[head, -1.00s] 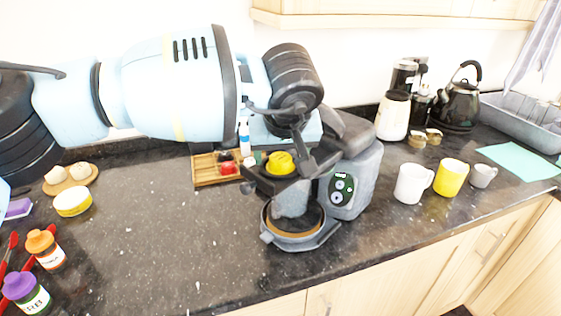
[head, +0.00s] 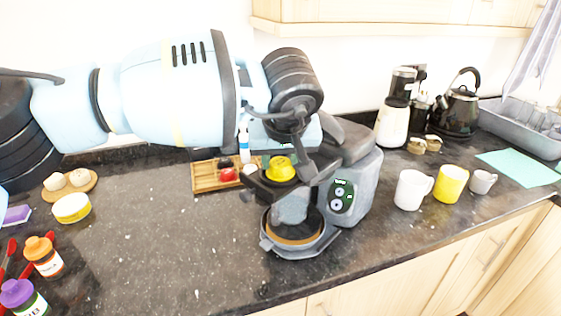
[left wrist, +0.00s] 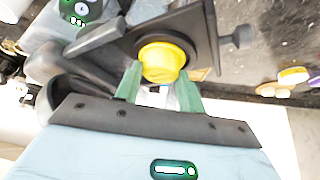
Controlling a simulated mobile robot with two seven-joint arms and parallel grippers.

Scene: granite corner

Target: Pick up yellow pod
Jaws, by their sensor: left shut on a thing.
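The yellow pod (head: 279,168) sits in the dark holder (head: 262,187) at the front of the grey coffee machine (head: 357,178). It also shows in the left wrist view (left wrist: 162,61), round and seen from above, with the dark holder around it. My left gripper (left wrist: 159,88) is shut on the pod, with one green finger on each side of its near edge. In the head view, my left gripper (head: 281,158) comes down over the holder and partly hides it. I cannot tell whether the pod is clear of the holder. My right gripper is not in view.
A wooden tray (head: 204,184) with small items stands behind the holder. A white mug (head: 411,190), a yellow mug (head: 450,184) and a grey cup (head: 482,181) stand right of the machine. The counter (head: 165,235) left of the machine is mostly clear.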

